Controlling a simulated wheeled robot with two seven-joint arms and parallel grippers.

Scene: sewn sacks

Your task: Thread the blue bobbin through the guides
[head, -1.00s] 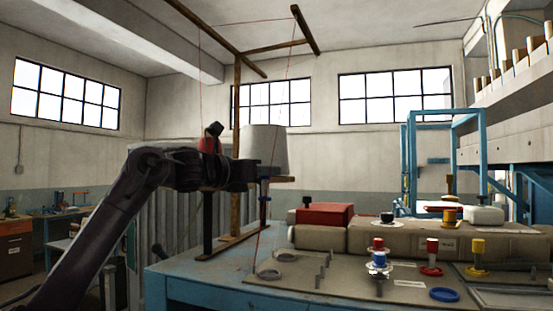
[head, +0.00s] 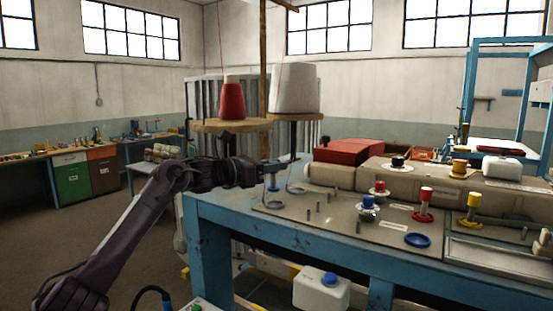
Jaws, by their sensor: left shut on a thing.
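The blue bobbin (head: 368,204) stands on the bench plate, with a white disc beneath it. My left gripper (head: 273,170) is at the left end of the bench, in front of the cone stand and well left of the blue bobbin. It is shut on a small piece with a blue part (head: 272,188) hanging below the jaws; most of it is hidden. Ring-shaped guides (head: 295,190) and several short pins (head: 309,211) stand on the plate near it. My right gripper is out of view.
A red cone (head: 232,102) sits on the wooden stand (head: 210,125) behind my arm. Red (head: 424,203) and yellow (head: 472,210) bobbins, a blue ring (head: 417,240) and a red box (head: 348,151) are on the bench. A white container (head: 322,288) sits below. Floor at left is open.

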